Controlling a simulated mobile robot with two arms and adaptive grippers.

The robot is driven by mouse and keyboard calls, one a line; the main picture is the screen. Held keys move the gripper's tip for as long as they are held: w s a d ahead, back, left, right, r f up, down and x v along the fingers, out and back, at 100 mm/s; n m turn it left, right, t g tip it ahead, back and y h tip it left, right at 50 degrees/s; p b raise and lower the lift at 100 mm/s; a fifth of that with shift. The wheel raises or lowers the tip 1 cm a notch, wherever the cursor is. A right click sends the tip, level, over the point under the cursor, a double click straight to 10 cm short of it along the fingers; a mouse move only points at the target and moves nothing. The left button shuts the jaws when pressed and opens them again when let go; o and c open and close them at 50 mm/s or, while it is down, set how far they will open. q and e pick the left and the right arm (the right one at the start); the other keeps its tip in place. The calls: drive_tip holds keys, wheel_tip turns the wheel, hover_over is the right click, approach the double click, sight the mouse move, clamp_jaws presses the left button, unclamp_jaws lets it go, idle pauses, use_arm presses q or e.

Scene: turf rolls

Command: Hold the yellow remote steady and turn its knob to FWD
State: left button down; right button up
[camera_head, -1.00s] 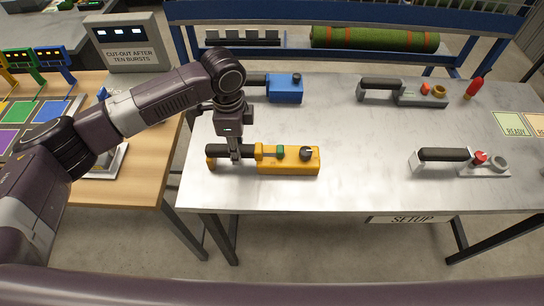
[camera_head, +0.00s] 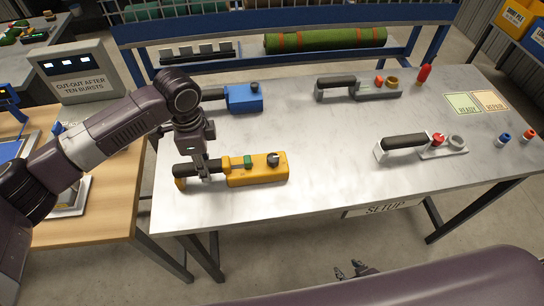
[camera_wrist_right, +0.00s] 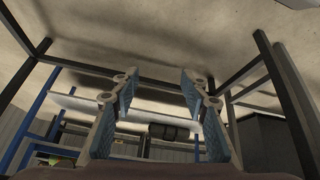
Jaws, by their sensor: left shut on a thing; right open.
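The yellow remote (camera_head: 258,172) lies on the near left part of the metal table, its black handle to the left. A green button (camera_head: 248,161) and a dark knob (camera_head: 273,159) sit on its top; the knob's markings are too small to read. My left gripper (camera_head: 203,178) reaches down from above and is shut on the remote's handle. My right gripper (camera_head: 352,270) shows only in part at the bottom of the head view, below the table's front edge. In the right wrist view its two fingers (camera_wrist_right: 158,85) stand apart with nothing between them.
A blue remote (camera_head: 243,97) lies behind the yellow one. Two grey remotes (camera_head: 378,94) (camera_head: 443,151) lie to the right. A red marker-like thing (camera_head: 424,75) stands at the back. The table's middle is clear.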

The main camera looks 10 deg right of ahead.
drive_tip(key=w+a+r+t+y, duration=0.1)
drive_tip(key=w+a+r+t, duration=0.2)
drive_tip(key=r, duration=0.4)
drive_tip(key=n+y, duration=0.2)
drive_tip(key=y, duration=0.5)
approach(275, 159)
drive_tip(key=s+a+f, duration=0.3)
drive_tip(key=s+f, duration=0.6)
drive_tip(key=s, duration=0.2)
drive_tip(key=w+r+n, duration=0.1)
drive_tip(key=w+r, duration=0.1)
drive_tip(key=w+d+r+n+y, duration=0.1)
drive_tip(key=w+r, duration=0.1)
drive_tip(key=w+r+n, duration=0.1)
drive_tip(key=w+r, duration=0.1)
drive_tip(key=shift+w+d+r, duration=0.2)
drive_tip(key=shift+w+d, duration=0.1)
drive_tip(key=shift+d, duration=0.05)
drive_tip(key=w+d+r+n, duration=0.1)
drive_tip(key=w+d+r, duration=0.1)
drive_tip(key=w, duration=0.2)
drive_tip(key=x, duration=1.1)
drive_tip(key=shift+w, duration=0.2)
